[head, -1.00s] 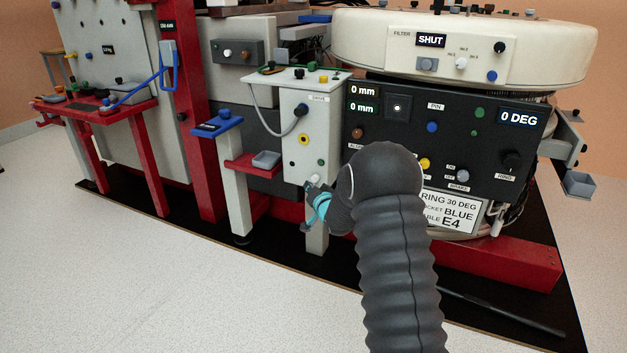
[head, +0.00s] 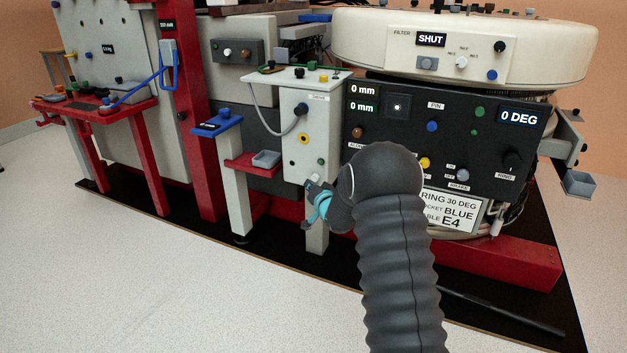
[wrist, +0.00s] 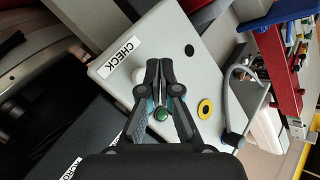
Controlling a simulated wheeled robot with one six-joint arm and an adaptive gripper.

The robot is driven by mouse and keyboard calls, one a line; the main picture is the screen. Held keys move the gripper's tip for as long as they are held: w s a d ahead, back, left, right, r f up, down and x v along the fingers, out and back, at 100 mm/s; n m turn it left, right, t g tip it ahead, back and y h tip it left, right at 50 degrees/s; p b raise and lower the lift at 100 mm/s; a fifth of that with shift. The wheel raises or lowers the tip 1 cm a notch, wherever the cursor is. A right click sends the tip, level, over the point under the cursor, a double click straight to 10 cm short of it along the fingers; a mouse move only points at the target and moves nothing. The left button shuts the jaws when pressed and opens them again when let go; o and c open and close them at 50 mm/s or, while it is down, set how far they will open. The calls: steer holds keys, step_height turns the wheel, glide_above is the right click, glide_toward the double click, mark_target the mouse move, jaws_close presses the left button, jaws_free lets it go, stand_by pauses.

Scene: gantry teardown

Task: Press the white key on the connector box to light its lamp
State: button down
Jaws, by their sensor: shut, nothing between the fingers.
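The connector box (head: 309,127) is a white upright box on a post, left of the dark panel. Its white key (head: 316,177) is low on the front face. In the wrist view the key (wrist: 137,75) shows beside the CHECK label (wrist: 122,58), partly hidden by my fingers. My gripper (head: 311,184) is shut and empty, just below the key in the head view. In the wrist view its fingertips (wrist: 159,63) are beside the key; I cannot tell whether they touch it. A green dome (wrist: 161,114) and a dark round spot (wrist: 189,50) sit on the face; neither visibly glows.
The dark panel (head: 380,128) is close right. Open floor lies in front.

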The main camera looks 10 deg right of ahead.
steer(key=shift+w+d, duration=0.1)
steer(key=shift+w, duration=0.05)
stand_by(0.5)
steer(key=shift+w+d, duration=0.2)
steer(key=shift+w, duration=0.05)
steer(key=shift+w+d, duration=0.25)
steer(key=shift+w, duration=0.1)
stand_by(0.9)
steer(key=shift+s+a+b, duration=0.1)
steer(key=shift+b, duration=0.25)
steer(key=shift+s+a+b, duration=0.35)
steer(key=shift+s+a, duration=0.1)
steer(key=shift+s, duration=0.2)
steer(key=s+a+b, duration=0.2)
steer(key=s+a, duration=0.1)
steer(key=s, duration=0.2)
steer(key=shift+a, duration=0.25)
